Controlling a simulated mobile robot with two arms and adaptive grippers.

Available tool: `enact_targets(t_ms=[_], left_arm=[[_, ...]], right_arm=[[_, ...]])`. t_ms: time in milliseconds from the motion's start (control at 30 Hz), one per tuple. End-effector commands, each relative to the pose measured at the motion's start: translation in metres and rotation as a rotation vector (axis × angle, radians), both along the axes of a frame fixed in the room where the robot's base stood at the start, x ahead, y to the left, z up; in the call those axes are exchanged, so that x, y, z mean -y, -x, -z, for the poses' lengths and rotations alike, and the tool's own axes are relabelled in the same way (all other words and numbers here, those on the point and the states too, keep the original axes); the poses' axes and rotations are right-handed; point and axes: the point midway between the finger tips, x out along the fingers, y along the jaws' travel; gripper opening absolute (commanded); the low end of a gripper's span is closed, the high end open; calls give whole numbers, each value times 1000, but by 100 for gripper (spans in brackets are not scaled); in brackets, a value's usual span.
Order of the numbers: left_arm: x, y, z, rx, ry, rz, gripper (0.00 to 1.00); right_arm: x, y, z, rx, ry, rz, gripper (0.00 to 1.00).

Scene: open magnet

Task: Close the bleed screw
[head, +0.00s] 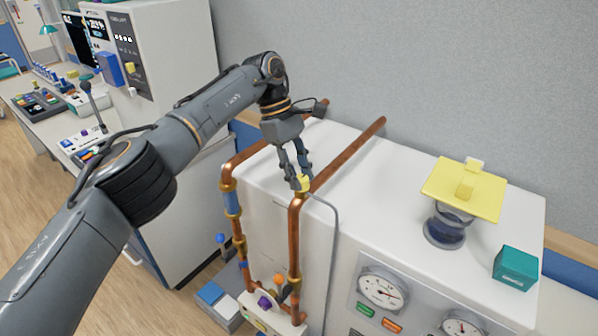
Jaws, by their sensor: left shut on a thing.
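Two copper pipes rise in front of a white cabinet and bend back over its top. A small yellow piece, which looks like the bleed screw (304,183), sits at the top bend of the right copper pipe (294,235). My left gripper (300,180) reaches down from above, its fingertips shut on the yellow piece. The fingers hide part of it, and I cannot tell how far the screw is turned. My right gripper is not in view.
The white cabinet (375,215) carries a yellow plate (440,190) on a dark round stand and a teal box (515,268). Gauges (382,288) are on its front. Small coloured valve handles (265,303) sit low by the pipes. A bench with equipment (62,115) stands at the left.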

Motion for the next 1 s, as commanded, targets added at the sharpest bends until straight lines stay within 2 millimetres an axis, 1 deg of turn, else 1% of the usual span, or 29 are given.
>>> enact_targets(t_ms=[33, 67, 100, 133, 167, 433, 567, 667, 900, 1000], left_arm=[[0, 0, -1, 3, 1, 1, 0], [0, 0, -1, 3, 1, 1, 36], [0, 0, -1, 3, 1, 1, 44], [0, 0, -1, 2, 1, 0, 50], [0, 0, -1, 2, 1, 0, 53], [0, 0, -1, 1, 1, 0, 53], [0, -1, -9, 3, 1, -1, 53], [0, -1, -25, 5, 0, -1, 53], [1, -1, -74, 4, 1, -2, 53], [1, -1, -87, 3, 0, -2, 53]], right_arm=[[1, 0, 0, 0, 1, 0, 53], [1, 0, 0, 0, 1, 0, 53], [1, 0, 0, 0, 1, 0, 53], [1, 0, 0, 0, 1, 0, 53], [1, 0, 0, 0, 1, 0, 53], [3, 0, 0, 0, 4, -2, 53], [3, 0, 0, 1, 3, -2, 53], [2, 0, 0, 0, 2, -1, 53], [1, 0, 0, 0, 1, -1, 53], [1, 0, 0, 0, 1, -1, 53]])
